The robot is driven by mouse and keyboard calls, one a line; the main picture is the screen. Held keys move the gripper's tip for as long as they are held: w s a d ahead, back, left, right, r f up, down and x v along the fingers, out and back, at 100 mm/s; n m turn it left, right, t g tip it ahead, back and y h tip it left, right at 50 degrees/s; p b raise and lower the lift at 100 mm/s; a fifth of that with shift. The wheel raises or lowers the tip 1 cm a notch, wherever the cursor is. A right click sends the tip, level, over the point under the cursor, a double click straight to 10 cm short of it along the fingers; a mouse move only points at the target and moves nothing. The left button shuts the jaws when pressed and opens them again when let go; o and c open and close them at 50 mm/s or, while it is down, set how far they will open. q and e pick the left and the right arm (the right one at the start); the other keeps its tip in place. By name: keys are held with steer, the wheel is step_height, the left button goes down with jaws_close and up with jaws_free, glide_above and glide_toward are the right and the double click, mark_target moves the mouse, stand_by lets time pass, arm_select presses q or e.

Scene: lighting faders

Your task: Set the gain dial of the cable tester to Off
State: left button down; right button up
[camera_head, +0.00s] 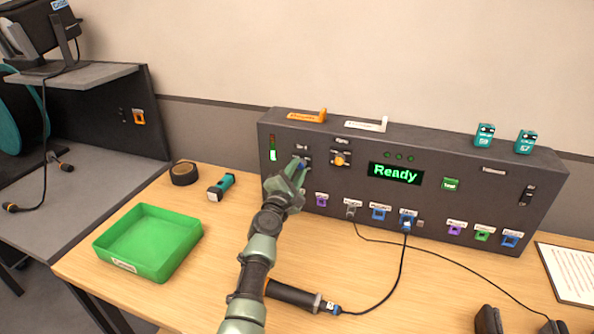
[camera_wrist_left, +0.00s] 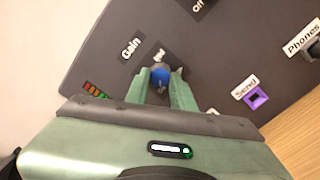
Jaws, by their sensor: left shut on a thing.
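The cable tester (camera_head: 450,178) is a wide dark panel box at the back of the wooden table, with a green "Ready" display (camera_head: 395,173). Its gain dial is a blue knob (camera_wrist_left: 160,74) below the "Gain" label (camera_wrist_left: 130,46) in the left wrist view. My left gripper (camera_head: 298,170) is shut on this dial at the panel's left part, with one finger on each side of it. A small label beside the knob is partly readable at most, and the dial's pointer setting cannot be made out. My right gripper is not in view.
An orange knob (camera_head: 340,159) sits just right of the gain dial. Coloured sockets and cables (camera_head: 403,258) line the panel's lower front. A green tray (camera_head: 150,242), a black roll (camera_head: 184,173), a teal-and-black object (camera_head: 221,187) and a black cylinder (camera_head: 292,294) lie on the table.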

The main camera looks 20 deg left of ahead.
arm_select(q)
steer(key=shift+f, duration=0.1)
steer(key=c, duration=1.2)
jaws_free()
steer(key=shift+s, duration=0.35)
steer(key=s+p, duration=0.1)
steer(key=s, duration=0.1)
steer(key=s+p, duration=0.1)
steer(key=s, duration=0.1)
steer(key=s+p, duration=0.1)
steer(key=s, duration=0.2)
steer(key=shift+s+a+f, duration=0.1)
steer(key=shift+f, duration=0.15)
